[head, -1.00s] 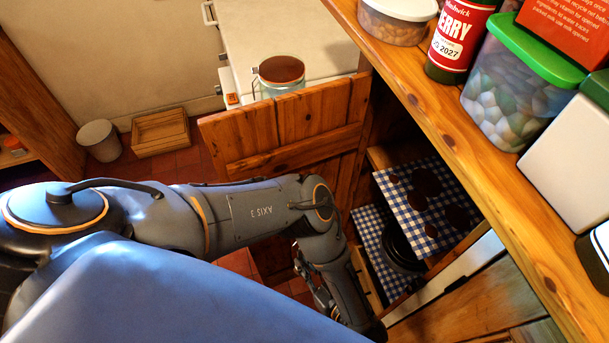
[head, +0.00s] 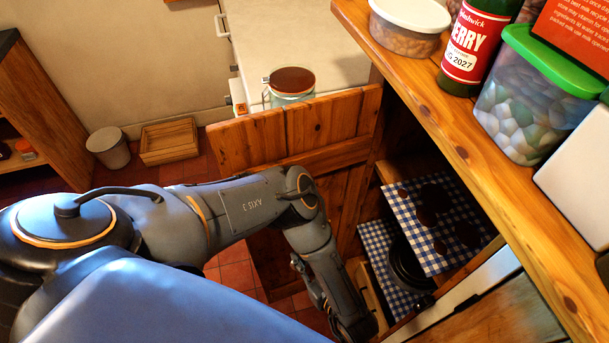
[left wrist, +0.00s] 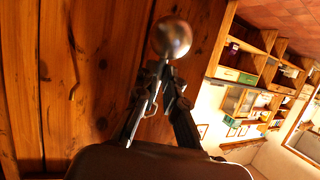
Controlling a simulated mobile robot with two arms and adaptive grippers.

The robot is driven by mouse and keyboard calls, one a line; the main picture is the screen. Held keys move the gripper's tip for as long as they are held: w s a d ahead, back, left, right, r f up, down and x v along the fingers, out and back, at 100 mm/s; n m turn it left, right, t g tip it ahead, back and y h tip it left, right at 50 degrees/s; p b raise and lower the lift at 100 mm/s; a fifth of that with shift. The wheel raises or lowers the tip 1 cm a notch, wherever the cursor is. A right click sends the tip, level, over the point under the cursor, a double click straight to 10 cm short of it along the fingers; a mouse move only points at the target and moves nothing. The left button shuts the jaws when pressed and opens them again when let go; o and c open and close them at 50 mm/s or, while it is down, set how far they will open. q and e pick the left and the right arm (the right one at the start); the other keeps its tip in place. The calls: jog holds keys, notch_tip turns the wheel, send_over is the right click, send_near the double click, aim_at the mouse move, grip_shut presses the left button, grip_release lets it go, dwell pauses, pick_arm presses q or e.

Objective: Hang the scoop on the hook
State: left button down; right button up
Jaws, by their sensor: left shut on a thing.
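The scoop (left wrist: 171,37) shows in the left wrist view as a round, shiny metal bowl just beyond my left fingertips. My left gripper (left wrist: 160,78) is shut on it, and the fingers cover most of its handle. The scoop is in front of a brown wooden panel; I cannot tell whether it touches it. A thin, dark curved shape on the panel may be the hook, but I cannot tell. In the head view my left arm bends down beside the open cupboard, and the scoop cannot be made out. My right gripper is not in view.
An open wooden cupboard door (head: 290,125) stands beside my left arm. Shelves with blue checked cloth (head: 385,240) are right of the arm. A wooden counter (head: 480,170) above holds a bottle (head: 475,45) and a green-lidded tub (head: 530,100). Red floor tiles lie below.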

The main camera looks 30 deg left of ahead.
pick_arm(q)
jog(key=shift+w+a+f, duration=0.15)
jog(key=shift+w+a, duration=0.1)
jog(key=shift+a, duration=0.25)
jog(key=shift+w+a+f+b, duration=0.4)
jog(key=shift+f+b, duration=0.2)
jog(key=shift+b, duration=0.2)
jog(key=c, duration=1.4)
grip_release()
jog(key=shift+o, duration=0.2)
jog(key=v, duration=1.2)
jog(key=shift+d+f, duration=0.1)
